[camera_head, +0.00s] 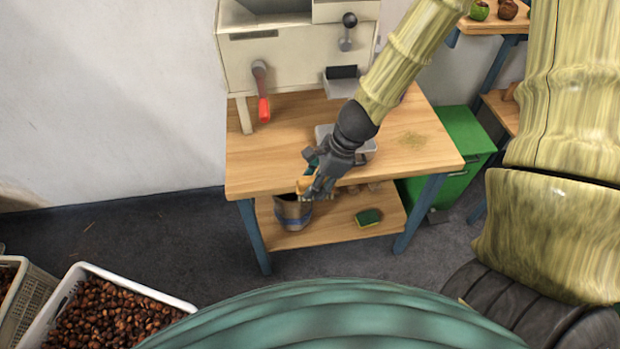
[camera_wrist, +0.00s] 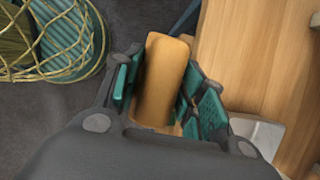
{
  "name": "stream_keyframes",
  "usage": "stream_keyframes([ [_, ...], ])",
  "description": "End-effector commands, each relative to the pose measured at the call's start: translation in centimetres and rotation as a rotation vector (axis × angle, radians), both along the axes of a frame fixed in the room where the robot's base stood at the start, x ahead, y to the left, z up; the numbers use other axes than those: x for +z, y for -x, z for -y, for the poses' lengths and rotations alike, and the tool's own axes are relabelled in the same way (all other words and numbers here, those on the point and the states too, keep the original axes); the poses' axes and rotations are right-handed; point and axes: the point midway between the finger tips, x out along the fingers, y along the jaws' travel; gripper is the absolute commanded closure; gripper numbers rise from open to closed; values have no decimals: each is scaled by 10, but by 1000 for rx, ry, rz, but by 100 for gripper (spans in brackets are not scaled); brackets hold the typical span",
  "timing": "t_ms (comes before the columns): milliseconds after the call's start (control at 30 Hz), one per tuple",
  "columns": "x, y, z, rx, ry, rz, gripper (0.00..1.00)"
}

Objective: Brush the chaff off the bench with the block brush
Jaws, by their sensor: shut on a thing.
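My gripper (camera_head: 316,184) hangs over the front edge of the wooden bench (camera_head: 265,160), left of its middle. It is shut on the block brush, whose tan wooden block (camera_wrist: 163,80) stands between the teal finger pads in the wrist view. In the head view only a small bit of the brush (camera_head: 304,198) shows, and its bristles cannot be made out. The chaff (camera_head: 412,140) is a thin greenish-tan patch on the right part of the bench top, well apart from my gripper.
A cream machine (camera_head: 290,60) with a red-handled lever stands at the back of the bench. A pale metal tray (camera_head: 367,150) sits behind my gripper. A bucket (camera_head: 293,212) and a green sponge (camera_head: 368,217) are on the lower shelf. A green bin (camera_head: 465,130) stands right.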

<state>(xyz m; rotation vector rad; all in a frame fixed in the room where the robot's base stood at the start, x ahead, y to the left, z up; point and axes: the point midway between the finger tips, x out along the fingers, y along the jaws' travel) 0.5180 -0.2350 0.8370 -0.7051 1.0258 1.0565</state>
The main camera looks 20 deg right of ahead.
Motion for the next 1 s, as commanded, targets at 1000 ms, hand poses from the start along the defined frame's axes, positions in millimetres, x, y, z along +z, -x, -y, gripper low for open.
stream_keyframes([
  [1000,13,-23,-7,210,5,1,78],
])
